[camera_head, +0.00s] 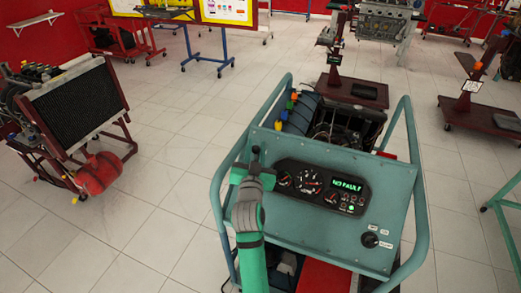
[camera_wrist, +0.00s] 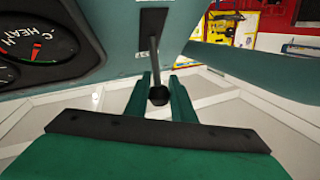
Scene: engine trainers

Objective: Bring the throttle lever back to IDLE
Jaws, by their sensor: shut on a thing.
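The throttle lever (camera_wrist: 154,62) is a thin dark rod with a black knob (camera_wrist: 157,96). It comes out of a dark slot plate (camera_wrist: 152,25) on the teal control panel (camera_head: 390,215). In the wrist view, my gripper (camera_wrist: 160,84) has its green fingers on either side of the lever at the knob, shut on it. In the head view, my gripper (camera_head: 252,172) is at the left end of the panel, beside the gauges. There my gripper and arm hide most of the lever. I cannot read any IDLE marking.
The gauge cluster (camera_head: 310,183) sits right of my gripper, and its green display (camera_head: 346,186) reads NO FAULT. A black knob switch (camera_head: 370,240) is at the panel's lower right. A teal tube frame (camera_head: 414,150) surrounds the trainer. Open tiled floor lies to the left.

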